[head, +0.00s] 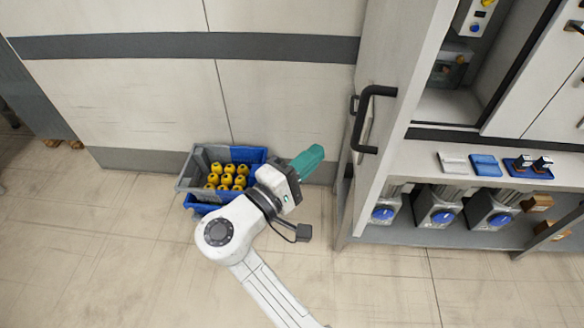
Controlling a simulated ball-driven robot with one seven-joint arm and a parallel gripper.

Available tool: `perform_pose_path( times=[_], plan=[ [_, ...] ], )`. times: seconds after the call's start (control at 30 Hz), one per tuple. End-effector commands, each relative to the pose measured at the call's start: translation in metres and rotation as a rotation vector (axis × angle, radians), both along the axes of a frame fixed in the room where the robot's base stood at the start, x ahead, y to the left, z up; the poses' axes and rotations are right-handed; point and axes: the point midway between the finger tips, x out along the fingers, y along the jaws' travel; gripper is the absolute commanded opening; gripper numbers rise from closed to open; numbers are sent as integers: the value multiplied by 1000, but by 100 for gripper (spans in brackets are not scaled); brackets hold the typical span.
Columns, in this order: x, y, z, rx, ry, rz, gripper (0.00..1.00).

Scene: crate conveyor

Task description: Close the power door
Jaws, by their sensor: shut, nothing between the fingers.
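A light grey cabinet door (393,60) with a black bar handle (366,115) stands open at the left side of the cabinet. It looks like the power door, though no label can be read. Behind it the cabinet compartment (449,105) is exposed, with a panel (474,18) carrying a blue and a yellow button. My gripper (308,160) has teal fingers. It is shut and empty, to the left of the door and lower than the handle, apart from both.
A grey crate (192,171) of yellow-topped items, with blue crates around it, stands by the wall behind my arm. A shelf (455,165) under the compartment holds small blue and grey parts. Grey units with blue knobs (442,216) sit below. The front floor is clear.

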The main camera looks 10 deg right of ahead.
Motion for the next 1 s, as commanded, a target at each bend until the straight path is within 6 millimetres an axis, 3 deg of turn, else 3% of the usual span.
perform_pose_path(
  times=[0.1,0.33,1.0],
  plan=[
    [1,-19,6,-1,3,-1,0],
    [-5,-41,8,0,0,0,0],
    [-9,-48,8,0,0,17,0]
  ],
)
